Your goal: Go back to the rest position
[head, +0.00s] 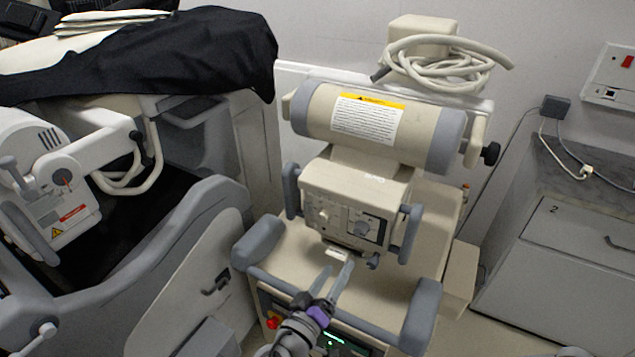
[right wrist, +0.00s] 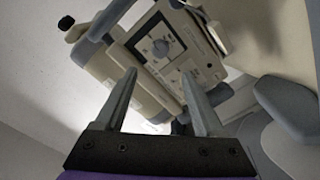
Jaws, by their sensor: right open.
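My right gripper (head: 333,282) is in the lower middle of the head view, in front of the control box of a beige medical cart. Its two grey fingers are apart and nothing is between them. In the right wrist view the open fingers (right wrist: 160,95) point toward the control box (right wrist: 165,50), which appears tilted. A gap seems to remain between the fingertips and the box, but I cannot tell how wide. My left gripper is not in view.
The beige cart (head: 420,225) has grey corner bumpers and a horizontal cylinder (head: 325,118) above its control box (head: 345,205). Coiled hose (head: 440,65) lies on top. A black cover (head: 190,55) drapes equipment at left. A grey cabinet (head: 570,235) stands at right.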

